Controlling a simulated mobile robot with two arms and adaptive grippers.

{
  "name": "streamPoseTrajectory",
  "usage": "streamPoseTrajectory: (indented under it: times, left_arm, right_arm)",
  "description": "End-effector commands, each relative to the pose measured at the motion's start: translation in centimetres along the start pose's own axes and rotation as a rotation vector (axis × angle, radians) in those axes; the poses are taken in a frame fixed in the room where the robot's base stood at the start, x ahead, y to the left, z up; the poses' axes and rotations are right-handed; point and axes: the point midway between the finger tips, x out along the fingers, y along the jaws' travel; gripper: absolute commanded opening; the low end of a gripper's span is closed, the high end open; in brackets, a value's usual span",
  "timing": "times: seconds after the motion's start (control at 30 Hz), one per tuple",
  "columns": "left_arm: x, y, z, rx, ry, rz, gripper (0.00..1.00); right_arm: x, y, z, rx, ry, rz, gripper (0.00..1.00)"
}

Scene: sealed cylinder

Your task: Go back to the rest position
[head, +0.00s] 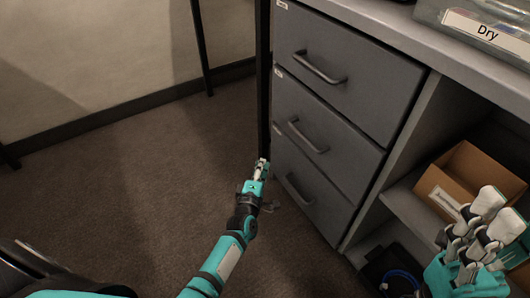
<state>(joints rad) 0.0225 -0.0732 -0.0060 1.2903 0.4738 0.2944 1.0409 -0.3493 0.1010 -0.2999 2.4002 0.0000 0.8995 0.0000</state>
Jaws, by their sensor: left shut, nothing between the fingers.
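My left gripper (262,168) is on a teal arm that comes in from the bottom left. It is shut and empty, in front of the lower part of the grey drawer unit (338,115), near its left front edge. My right gripper (497,212) is at the bottom right corner, with a teal body and pale finger pads pointing up. It is partly cut off by the frame, and I cannot tell whether its fingers are open or shut.
An open cardboard box (468,166) stands on the shelf behind my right gripper. A clear bin labelled "Dry" (487,29) is on the countertop. A dark post (263,80) stands left of the drawers. The carpet (130,180) on the left is clear.

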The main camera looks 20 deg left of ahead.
Motion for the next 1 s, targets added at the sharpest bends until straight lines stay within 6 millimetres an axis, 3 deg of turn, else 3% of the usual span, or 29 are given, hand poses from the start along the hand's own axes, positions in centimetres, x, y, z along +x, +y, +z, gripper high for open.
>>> streamPoseTrajectory:
  times: [0.27,0.37,0.47,0.57,0.7,0.8,0.9,1.0]
  left_arm:
    - [-0.9,0.1,0.0,0.003,-0.001,0.003,0.0]
    - [-1.1,1.7,0.0,0.049,-0.001,0.046,0.0]
    - [-1.8,6.1,0.1,0.173,0.005,0.165,0.0]
    - [-3.9,12.7,0.7,0.353,0.03,0.343,0.0]
    - [-8.8,22.3,1.8,0.593,0.118,0.614,0.0]
    - [-13.2,28.3,2.6,0.727,0.211,0.789,0.0]
    - [-17.3,32.7,3.0,0.819,0.308,0.923,0.0]
    - [-20.6,35.8,3.1,0.877,0.393,1.016,0.0]
  right_arm:
    - [0.2,0.0,-0.1,0.0,-0.001,0.001,0.45]
    - [0.2,0.0,-0.1,0.0,0.0,0.001,0.45]
    - [0.2,0.0,-0.1,0.0,0.0,0.001,0.45]
    - [0.3,0.0,-0.1,0.0,0.0,0.001,0.45]
    - [0.2,0.0,-0.1,0.0,0.0,0.001,0.45]
    - [0.2,0.0,-0.1,0.0,0.0,0.001,0.45]
    - [0.2,0.0,-0.1,0.0,0.0,0.001,0.45]
    - [0.2,0.0,-0.1,0.0,0.0,0.001,0.45]
